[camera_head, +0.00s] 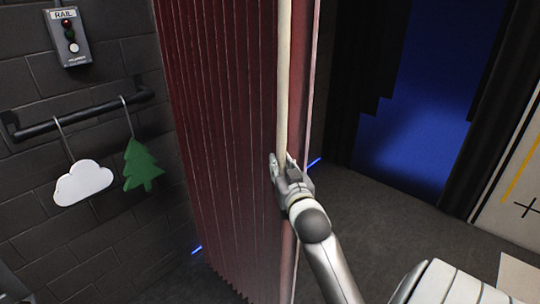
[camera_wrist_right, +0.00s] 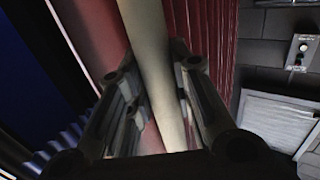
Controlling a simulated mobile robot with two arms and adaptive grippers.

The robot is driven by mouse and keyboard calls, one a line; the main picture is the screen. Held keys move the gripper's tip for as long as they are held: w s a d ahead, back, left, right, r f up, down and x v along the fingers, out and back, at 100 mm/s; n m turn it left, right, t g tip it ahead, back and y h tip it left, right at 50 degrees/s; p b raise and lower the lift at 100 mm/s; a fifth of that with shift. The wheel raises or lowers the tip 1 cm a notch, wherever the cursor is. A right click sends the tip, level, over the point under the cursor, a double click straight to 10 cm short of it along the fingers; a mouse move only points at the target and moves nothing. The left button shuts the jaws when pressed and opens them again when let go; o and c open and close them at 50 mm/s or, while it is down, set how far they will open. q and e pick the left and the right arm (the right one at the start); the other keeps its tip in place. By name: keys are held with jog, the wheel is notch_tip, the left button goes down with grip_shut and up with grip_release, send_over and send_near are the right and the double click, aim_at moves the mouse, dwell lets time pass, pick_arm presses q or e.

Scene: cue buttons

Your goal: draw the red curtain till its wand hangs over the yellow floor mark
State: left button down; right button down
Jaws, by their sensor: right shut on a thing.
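The red curtain (camera_head: 222,110) hangs in upright pleats across the middle of the head view, bunched with its right edge near the centre. Its pale wand (camera_head: 284,75) hangs upright along that edge. My right gripper (camera_head: 284,163) is shut on the wand. In the right wrist view the wand (camera_wrist_right: 160,70) runs between the two fingers of the right gripper (camera_wrist_right: 160,85), with the red curtain (camera_wrist_right: 205,30) behind it. The yellow floor mark is not in view.
A grey box marked RAIL (camera_head: 69,37) with lamps is on the dark brick wall at left. Below it a black bar (camera_head: 80,118) carries a white cloud (camera_head: 84,183) and a green tree (camera_head: 142,165). Dark grey floor (camera_head: 390,240) is clear to the right.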

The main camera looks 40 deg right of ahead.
jog(key=s, duration=0.3)
jog(key=shift+d, duration=0.1)
jog(key=c, duration=1.3)
grip_release()
jog(key=shift+o, duration=0.2)
jog(key=v, duration=1.2)
